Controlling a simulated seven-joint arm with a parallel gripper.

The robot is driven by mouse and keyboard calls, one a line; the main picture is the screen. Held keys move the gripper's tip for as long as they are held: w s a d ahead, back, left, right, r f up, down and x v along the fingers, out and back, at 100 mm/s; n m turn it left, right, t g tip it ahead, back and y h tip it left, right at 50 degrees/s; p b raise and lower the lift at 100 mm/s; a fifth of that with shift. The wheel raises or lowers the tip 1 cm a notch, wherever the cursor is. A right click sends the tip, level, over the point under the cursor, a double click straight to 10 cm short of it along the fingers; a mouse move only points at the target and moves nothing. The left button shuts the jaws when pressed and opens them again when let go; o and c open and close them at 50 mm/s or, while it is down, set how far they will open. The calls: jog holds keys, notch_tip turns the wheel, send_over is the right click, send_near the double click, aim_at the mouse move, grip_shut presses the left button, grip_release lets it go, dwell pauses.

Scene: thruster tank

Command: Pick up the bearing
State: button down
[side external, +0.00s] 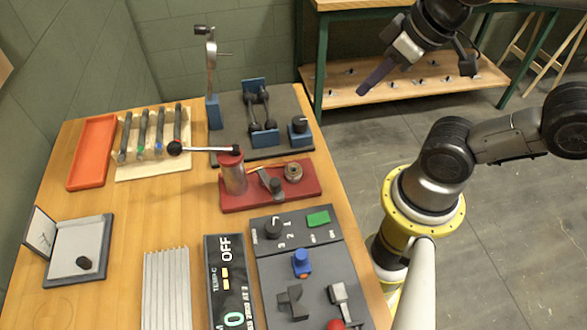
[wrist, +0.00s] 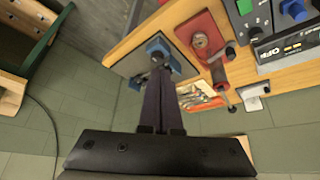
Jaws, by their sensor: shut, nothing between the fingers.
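The round metal ring (side external: 293,172) on the right part of the red base (side external: 310,190) looks like the bearing. The ring also shows in the wrist view (wrist: 200,40), at the upper middle. My gripper (side external: 363,91) is shut and empty. It hangs in the air beyond the table's right edge, up and to the right of the ring and well apart from it. In the wrist view my shut fingers (wrist: 160,72) point towards the dark plate at the table's end, and hide part of the blue parts there.
The red base also carries a red cylinder (side external: 233,172) with a long lever. A dark plate (side external: 280,98) with blue fixtures stands behind it. A control panel (side external: 300,250) is in front. A tall stand (side external: 212,85) rises at the back. Bare wood lies left of centre (side external: 140,215).

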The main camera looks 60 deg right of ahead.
dwell(0.4)
jog(key=shift+c, duration=1.7)
grip_release()
